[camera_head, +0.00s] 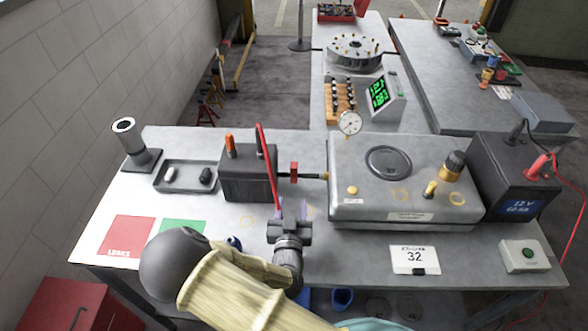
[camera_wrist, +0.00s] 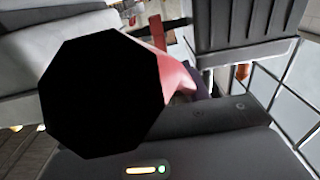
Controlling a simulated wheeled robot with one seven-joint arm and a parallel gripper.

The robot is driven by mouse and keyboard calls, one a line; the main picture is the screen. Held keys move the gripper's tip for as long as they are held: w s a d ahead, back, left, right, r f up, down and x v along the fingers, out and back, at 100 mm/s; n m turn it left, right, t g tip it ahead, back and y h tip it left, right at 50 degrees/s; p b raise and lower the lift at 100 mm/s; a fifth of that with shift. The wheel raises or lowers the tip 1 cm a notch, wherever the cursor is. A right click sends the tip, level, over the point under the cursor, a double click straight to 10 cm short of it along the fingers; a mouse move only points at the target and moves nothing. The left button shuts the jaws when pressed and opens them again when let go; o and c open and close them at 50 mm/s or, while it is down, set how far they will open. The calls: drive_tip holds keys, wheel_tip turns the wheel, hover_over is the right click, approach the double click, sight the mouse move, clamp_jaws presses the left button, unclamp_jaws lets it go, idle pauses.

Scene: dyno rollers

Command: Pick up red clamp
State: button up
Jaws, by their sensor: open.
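A small red block (camera_head: 294,171), which looks like the red clamp, sits on the dark rod between the black box and the metal case. A long thin red bar (camera_head: 267,160) slants down from the black box's top to my gripper; I cannot tell if it belongs to the clamp. My gripper (camera_head: 291,209) is open, in front of the block and apart from it. I cannot see anything held. In the wrist view, a pinkish-red surface (camera_wrist: 178,76) shows beside a large black shape that hides much of the view. A small red piece (camera_wrist: 243,71) shows farther right.
The black box (camera_head: 248,175) stands left of the metal case (camera_head: 405,190). A grey tray (camera_head: 176,188) lies farther left. A red card (camera_head: 126,235) and a green card (camera_head: 183,227) lie at the front left. A number card (camera_head: 413,257) is at the front right.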

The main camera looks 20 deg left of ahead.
sight(294, 170)
drive_tip(key=p+x, duration=0.1)
drive_tip(key=x, duration=0.6)
drive_tip(key=shift+p, duration=0.35)
drive_tip(key=shift+w, duration=0.1)
drive_tip(key=shift+w+r, duration=0.15)
drive_tip(key=shift+w, duration=0.1)
drive_tip(key=p+x, duration=0.1)
drive_tip(key=x, duration=0.1)
drive_tip(key=p+x, duration=0.1)
drive_tip(key=x, duration=0.1)
drive_tip(key=shift+a+r+p, duration=0.25)
drive_tip(key=shift+r+p, duration=0.05)
drive_tip(key=shift+r, duration=0.05)
drive_tip(key=shift+w+a, duration=0.1)
drive_tip(key=shift+f, duration=0.1)
